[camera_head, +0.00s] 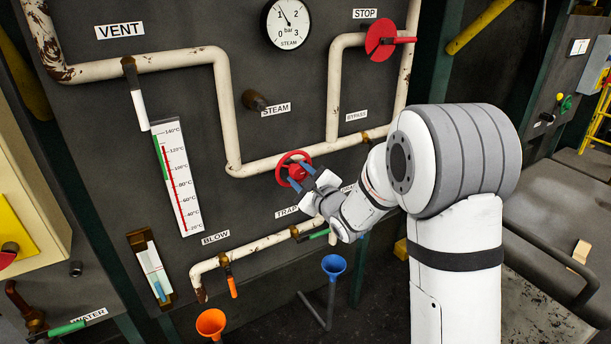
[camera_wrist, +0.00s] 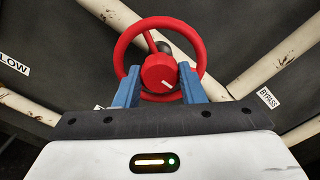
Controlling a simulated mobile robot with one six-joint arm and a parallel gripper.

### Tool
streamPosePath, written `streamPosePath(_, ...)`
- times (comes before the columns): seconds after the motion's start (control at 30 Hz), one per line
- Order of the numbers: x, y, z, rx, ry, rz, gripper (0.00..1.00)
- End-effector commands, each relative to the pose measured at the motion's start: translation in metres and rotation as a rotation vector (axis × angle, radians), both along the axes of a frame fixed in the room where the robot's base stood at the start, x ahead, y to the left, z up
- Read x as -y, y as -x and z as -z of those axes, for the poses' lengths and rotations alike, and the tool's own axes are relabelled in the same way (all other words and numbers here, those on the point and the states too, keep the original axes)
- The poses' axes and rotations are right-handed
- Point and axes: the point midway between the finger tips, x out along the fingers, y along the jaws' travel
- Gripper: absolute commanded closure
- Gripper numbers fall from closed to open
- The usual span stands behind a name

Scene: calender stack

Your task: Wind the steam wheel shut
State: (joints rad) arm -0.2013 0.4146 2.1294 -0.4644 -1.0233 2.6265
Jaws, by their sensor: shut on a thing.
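A red handwheel (camera_head: 281,167) sits on the white pipe at the middle of the dark panel. In the wrist view its round rim, one spoke and thick red hub (camera_wrist: 160,72) face me. My gripper (camera_head: 303,177) is at the wheel, its two blue fingers on either side of the hub, shut on it; the fingers also show in the wrist view (camera_wrist: 160,84). The hub carries a small white mark. The STEAM label (camera_head: 276,109) stands above, beside a brown stub (camera_head: 254,100). The steam gauge (camera_head: 286,23) needle points near 1 bar.
The BYPASS label (camera_head: 356,115) is above the pipe. Below are a green lever (camera_head: 319,234), an orange lever (camera_head: 232,287), a blue funnel (camera_head: 334,264) and an orange funnel (camera_head: 211,322).

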Motion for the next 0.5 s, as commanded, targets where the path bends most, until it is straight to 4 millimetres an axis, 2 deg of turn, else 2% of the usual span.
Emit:
streamPosePath(0.13,0.0005,-0.0015,-0.0046,0.009,-0.006,0.002,0.87)
streamPosePath(0.17,0.0005,-0.0015,-0.0046,0.009,-0.006,0.002,0.62)
streamPosePath(0.4,0.0002,-0.0007,-0.0025,0.005,-0.003,0.001,0.43)
streamPosePath(0.5,0.0,-0.0005,-0.0017,0.003,-0.002,0.001,0.42)
